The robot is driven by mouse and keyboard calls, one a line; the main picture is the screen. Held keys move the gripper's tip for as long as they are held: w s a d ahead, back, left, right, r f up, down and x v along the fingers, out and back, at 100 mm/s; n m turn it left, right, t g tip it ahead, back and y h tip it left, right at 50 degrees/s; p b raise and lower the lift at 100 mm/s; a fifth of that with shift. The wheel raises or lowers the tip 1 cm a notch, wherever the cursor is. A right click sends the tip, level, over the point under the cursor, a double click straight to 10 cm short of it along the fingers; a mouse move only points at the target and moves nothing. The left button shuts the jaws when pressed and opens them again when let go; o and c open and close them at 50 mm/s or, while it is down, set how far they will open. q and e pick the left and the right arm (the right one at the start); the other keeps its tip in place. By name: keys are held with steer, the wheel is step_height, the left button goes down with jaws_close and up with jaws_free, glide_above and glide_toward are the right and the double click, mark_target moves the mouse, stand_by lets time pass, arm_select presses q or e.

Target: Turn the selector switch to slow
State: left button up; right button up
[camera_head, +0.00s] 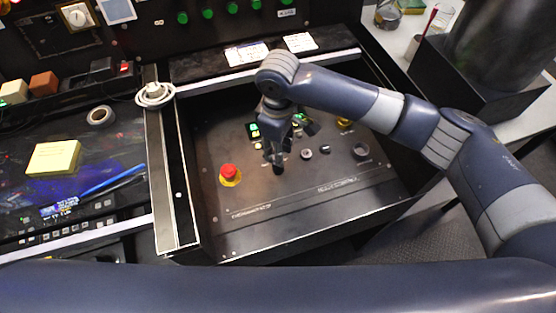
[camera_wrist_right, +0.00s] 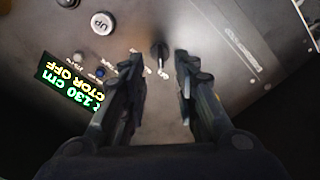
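The selector switch (camera_wrist_right: 158,50) is a small black knob with a stem on the dark control panel (camera_head: 240,215). In the wrist view it stands between the two fingertips of my right gripper (camera_wrist_right: 159,66), with a visible gap on each side. The fingers are apart and hold nothing. White position marks by the switch are too blurred to read. In the head view my right gripper (camera_head: 275,155) points down at the panel's middle and partly hides the switch. A green-lit display (camera_wrist_right: 72,84) shows "130 cm" and "CTOR OFF", its start cut off. My left gripper is not in view.
A red emergency button (camera_head: 229,172) on a yellow base sits left of the gripper. A grey knob (camera_head: 307,153) and a black knob (camera_head: 361,150) lie to the right. The panel's front is clear.

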step_height(320, 180, down, 6)
steer(key=shift+f, duration=0.1)
steer(key=shift+c, duration=0.6)
jaws_close()
